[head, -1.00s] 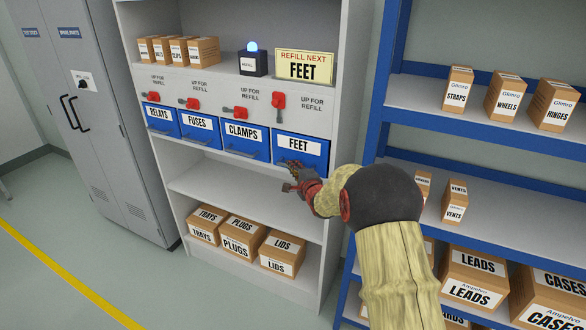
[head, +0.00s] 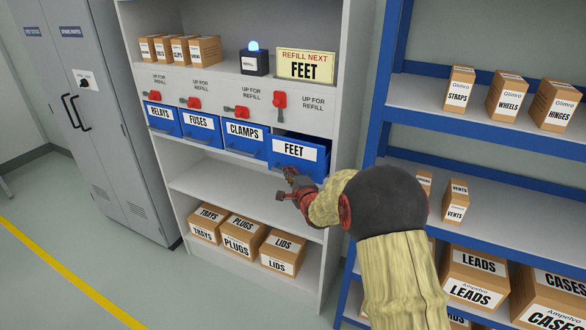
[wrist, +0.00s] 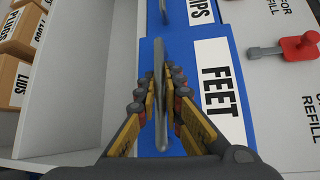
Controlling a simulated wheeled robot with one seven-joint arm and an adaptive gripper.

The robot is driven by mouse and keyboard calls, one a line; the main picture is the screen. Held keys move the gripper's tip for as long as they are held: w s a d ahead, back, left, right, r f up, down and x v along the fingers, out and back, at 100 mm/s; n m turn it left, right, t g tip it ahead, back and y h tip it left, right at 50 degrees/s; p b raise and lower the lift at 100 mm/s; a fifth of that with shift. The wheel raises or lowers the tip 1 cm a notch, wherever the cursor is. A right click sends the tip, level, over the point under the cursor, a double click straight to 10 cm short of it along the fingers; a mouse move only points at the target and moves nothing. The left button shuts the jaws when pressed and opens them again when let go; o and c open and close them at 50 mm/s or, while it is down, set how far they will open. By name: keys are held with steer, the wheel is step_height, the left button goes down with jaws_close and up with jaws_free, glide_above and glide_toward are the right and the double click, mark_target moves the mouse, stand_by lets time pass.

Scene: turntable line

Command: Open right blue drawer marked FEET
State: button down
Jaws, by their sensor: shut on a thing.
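The blue drawer marked FEET (head: 306,151) is at the right end of the drawer row in the head view. It stands partly out of the cabinet, with a dark gap showing along its top. In the wrist view its blue front and FEET label (wrist: 217,92) fill the middle. My gripper (head: 287,183) is at the lower left of this drawer front. In the wrist view my gripper (wrist: 162,88) is shut on the grey bar handle (wrist: 159,60), with a finger on each side of it. The inside of the drawer is mostly hidden.
The blue CLAMPS drawer (head: 244,140) is shut beside it, with FUSES and RELAYS further left. A red lever (head: 280,104) stands up above FEET; the other levers lie sideways. A sign (head: 305,66) reads REFILL NEXT FEET. A blue rack (head: 376,140) stands close right of my arm.

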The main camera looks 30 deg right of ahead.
steer(key=s+a+b, duration=0.1)
steer(key=s+a, duration=0.9)
steer(key=a, duration=0.3)
steer(key=shift+s+f+b, duration=0.15)
steer(key=shift+s+b, duration=0.05)
steer(key=shift+b, duration=0.1)
steer(key=c, duration=2.2)
jaws_free()
steer(key=s+a+r, duration=0.1)
steer(key=s+r, duration=0.1)
steer(key=s, duration=0.9)
steer(key=shift+s+a, duration=0.2)
steer(key=shift+s, duration=0.2)
steer(key=shift+f, duration=0.1)
